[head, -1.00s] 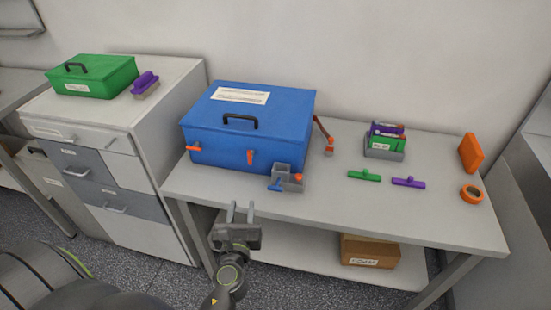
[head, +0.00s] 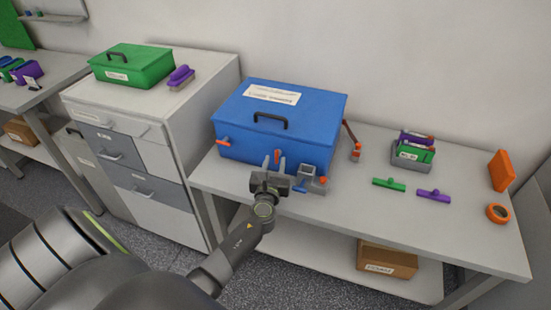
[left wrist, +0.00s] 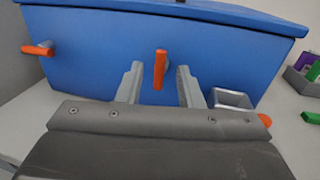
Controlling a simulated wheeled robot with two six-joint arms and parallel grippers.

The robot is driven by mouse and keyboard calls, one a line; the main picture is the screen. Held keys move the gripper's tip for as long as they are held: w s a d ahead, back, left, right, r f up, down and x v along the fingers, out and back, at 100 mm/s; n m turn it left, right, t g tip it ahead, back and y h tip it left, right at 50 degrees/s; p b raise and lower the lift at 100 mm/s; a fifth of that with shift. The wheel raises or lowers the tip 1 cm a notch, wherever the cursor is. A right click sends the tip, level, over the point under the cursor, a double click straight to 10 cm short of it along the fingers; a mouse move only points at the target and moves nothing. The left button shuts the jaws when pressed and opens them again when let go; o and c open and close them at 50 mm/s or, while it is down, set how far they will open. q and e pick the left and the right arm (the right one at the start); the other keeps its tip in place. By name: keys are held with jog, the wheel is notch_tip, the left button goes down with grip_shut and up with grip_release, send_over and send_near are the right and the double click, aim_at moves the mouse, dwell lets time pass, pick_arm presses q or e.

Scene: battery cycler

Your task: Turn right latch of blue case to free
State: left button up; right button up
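The blue case (head: 283,115) sits closed on the table, with a black handle on its lid. Its left latch (head: 224,142) is orange and lies about level. Its right latch is orange and hangs upright on the front face; in the left wrist view this right latch (left wrist: 160,69) shows between my fingers. My left gripper (head: 274,160) is open in front of the case, with one finger on each side of the right latch; in the left wrist view its fingertips (left wrist: 158,68) look apart from the latch. Contact with it cannot be told. My right gripper is not in view.
A small grey holder (head: 312,178) with a blue and an orange part stands close to the right of my left gripper. A green handle (head: 389,184), a purple handle (head: 434,194) and an orange ring (head: 498,213) lie to the right. A drawer cabinet (head: 150,150) stands left.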

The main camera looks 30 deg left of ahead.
aim_at(278, 155)
pick_arm(q)
jog(key=shift+x, duration=1.1)
jog(key=shift+c, duration=0.4)
grip_shut()
